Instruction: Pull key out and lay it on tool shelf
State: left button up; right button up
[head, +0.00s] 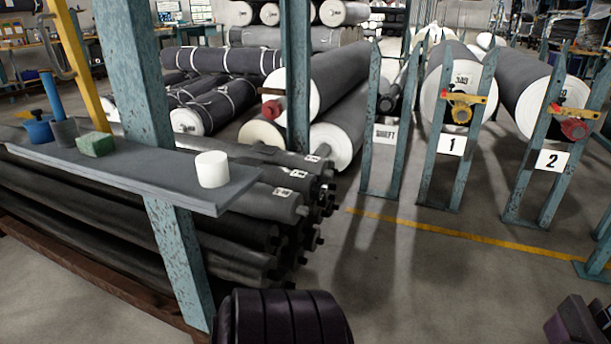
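The tool shelf (140,178) is a narrow blue-grey board fixed to a speckled teal post at the left. On it are a blue cup (38,131) with a dark piece on top, a grey cylinder (65,131) with a blue upright handle, a green block (96,145) and a white cylinder (212,169). I cannot pick out a key for certain. Neither gripper shows; only dark parts of my arms appear along the bottom edge.
Dark rolls (110,215) are stacked beneath and behind the shelf. Large grey rolls rest behind stand 1 (444,160), stand 2 (545,175) and a third teal stand (381,165). A yellow line (440,229) crosses the open concrete floor in front of the stands.

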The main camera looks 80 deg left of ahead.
aim_at(174, 171)
jog(key=i+u, duration=0.15)
jog(key=u, duration=0.3)
jog(key=i+u, duration=0.15)
jog(key=u, duration=0.25)
jog(key=i+u, duration=0.2)
jog(key=u, duration=0.25)
jog(key=i+l+u, duration=0.1)
jog(key=u, duration=0.3)
jog(key=i+u, duration=0.25)
jog(key=u, duration=0.2)
jog(key=i+l+u, duration=0.15)
jog(key=u, duration=0.35)
jog(key=i+l+u, duration=0.25)
jog(key=u, duration=0.2)
jog(key=i+l+u, duration=0.3)
jog(key=u, duration=0.2)
jog(key=i, duration=0.1)
